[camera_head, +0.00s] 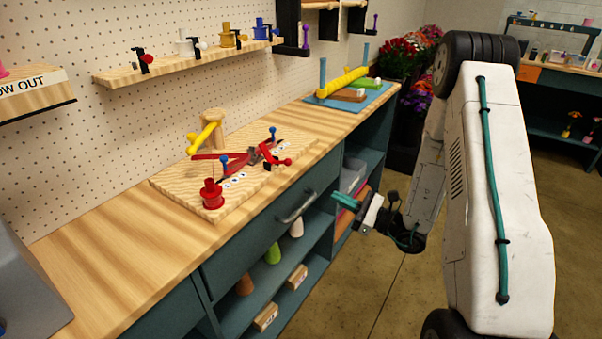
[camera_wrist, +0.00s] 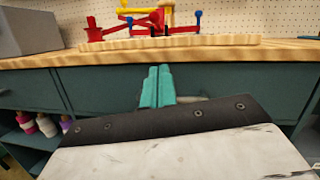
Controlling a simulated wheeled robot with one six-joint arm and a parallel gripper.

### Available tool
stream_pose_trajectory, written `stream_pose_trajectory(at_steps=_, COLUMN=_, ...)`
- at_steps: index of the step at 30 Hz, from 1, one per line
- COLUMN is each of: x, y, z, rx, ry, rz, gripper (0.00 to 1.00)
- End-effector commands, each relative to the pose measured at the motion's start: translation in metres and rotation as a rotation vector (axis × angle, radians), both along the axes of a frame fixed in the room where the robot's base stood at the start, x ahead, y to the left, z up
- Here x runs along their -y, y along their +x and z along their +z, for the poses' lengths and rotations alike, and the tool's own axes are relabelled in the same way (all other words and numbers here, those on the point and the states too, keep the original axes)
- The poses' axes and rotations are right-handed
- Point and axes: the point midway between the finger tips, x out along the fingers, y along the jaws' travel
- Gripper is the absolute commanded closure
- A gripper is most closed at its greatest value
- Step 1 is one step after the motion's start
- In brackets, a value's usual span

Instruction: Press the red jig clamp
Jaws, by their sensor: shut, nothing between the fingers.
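A pale wooden board (camera_head: 235,195) lies on the bench. A red clamp-like part (camera_head: 270,155) with a red ball end sits on its right side, beside long red arms (camera_head: 225,160) and blue-knobbed pins. A red stepped post (camera_head: 212,194) stands at the near corner. In the wrist view, red parts (camera_wrist: 180,29) show above the board edge (camera_wrist: 130,44); which one is the clamp is hard to tell there. My gripper (camera_head: 344,202) has teal fingers, shut and empty. It is in front of the bench, below the top and apart from the clamp. The fingers also show in the wrist view (camera_wrist: 157,85).
A drawer handle (camera_head: 297,207) sticks out of the bench front near my gripper. A wall shelf (camera_head: 180,63) overhangs the bench. The near benchtop (camera_head: 120,235) is clear.

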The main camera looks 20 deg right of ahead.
Motion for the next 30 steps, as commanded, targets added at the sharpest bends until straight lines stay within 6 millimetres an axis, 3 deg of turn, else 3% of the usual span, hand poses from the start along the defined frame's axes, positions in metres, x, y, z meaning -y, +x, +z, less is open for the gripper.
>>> stream_pose_trajectory(at_steps=8, x=-0.015, y=0.013, z=0.005, rx=0.002, ry=-0.002, rz=0.006, gripper=1.0)
stream_pose_trajectory(at_steps=20, x=-0.071, y=0.071, z=0.023, rx=0.002, ry=-0.002, rz=0.007, gripper=1.0)
stream_pose_trajectory(at_steps=24, x=-0.079, y=0.077, z=0.043, rx=0.004, ry=-0.002, rz=0.003, gripper=1.0)
stream_pose_trajectory(at_steps=30, x=-0.086, y=0.082, z=0.055, rx=0.001, ry=-0.001, rz=0.002, gripper=1.0)
